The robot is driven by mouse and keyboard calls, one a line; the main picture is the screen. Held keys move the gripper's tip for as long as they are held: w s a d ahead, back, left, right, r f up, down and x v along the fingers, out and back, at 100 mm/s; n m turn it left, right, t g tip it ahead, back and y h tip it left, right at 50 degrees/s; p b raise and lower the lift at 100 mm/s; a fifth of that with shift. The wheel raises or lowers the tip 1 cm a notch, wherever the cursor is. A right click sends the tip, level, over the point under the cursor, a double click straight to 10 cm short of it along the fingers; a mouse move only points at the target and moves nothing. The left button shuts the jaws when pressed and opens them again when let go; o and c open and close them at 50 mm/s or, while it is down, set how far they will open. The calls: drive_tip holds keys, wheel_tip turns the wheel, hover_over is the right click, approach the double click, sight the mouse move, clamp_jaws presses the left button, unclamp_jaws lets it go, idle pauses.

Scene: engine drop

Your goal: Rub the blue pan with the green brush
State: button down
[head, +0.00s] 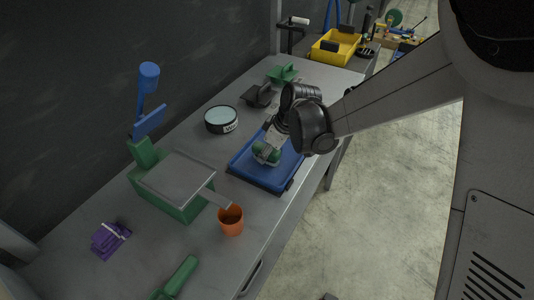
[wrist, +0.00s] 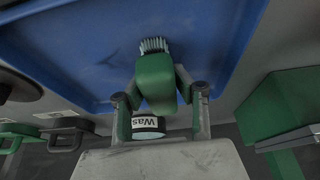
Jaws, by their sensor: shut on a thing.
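The blue pan (head: 265,183) is a shallow rectangular tray on the bench, in the middle of the head view. It fills much of the top of the wrist view (wrist: 60,55). My gripper (head: 267,150) is over the pan. In the wrist view its two fingers (wrist: 158,95) are shut on the green brush (wrist: 155,75), one finger on each side. The brush's pale bristles (wrist: 154,45) are at or just above the pan's floor; I cannot tell if they touch. In the head view the brush (head: 266,155) shows low inside the pan, partly hidden by the gripper.
A round tin with a "Wash" label (head: 221,120) stands left of the pan. A green box with a grey lid (head: 178,185) and an orange cup (head: 231,220) stand nearer. Dark and green hand tools (head: 259,95) are behind the pan.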

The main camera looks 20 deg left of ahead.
drive_tip(key=shift+w+f, duration=0.1)
drive_tip(key=shift+w+d+b, duration=0.25)
drive_tip(key=shift+w, duration=0.55)
drive_tip(key=shift+w+d+b, duration=0.2)
drive_tip(key=shift+w+b, duration=0.05)
drive_tip(key=shift+w, duration=0.5)
drive_tip(key=shift+w+d+b, duration=0.25)
drive_tip(key=shift+w, duration=0.55)
drive_tip(key=shift+s, duration=0.1)
drive_tip(key=shift+s+a+b, duration=0.25)
drive_tip(key=shift+s, duration=0.55)
drive_tip(key=shift+s+a+b, duration=0.2)
drive_tip(key=shift+s+b, duration=0.05)
drive_tip(key=shift+s, duration=0.5)
drive_tip(key=shift+s+a+b, duration=0.25)
drive_tip(key=shift+s, duration=0.55)
drive_tip(key=shift+w+d, duration=0.25)
drive_tip(key=shift+w, duration=0.65)
drive_tip(key=shift+w+d+f+b, duration=0.1)
drive_tip(key=shift+w+d+b, duration=0.2)
drive_tip(key=shift+w, duration=0.45)
drive_tip(key=shift+w+d+b, duration=0.15)
drive_tip(key=shift+w+b, duration=0.15)
drive_tip(key=shift+w, duration=0.45)
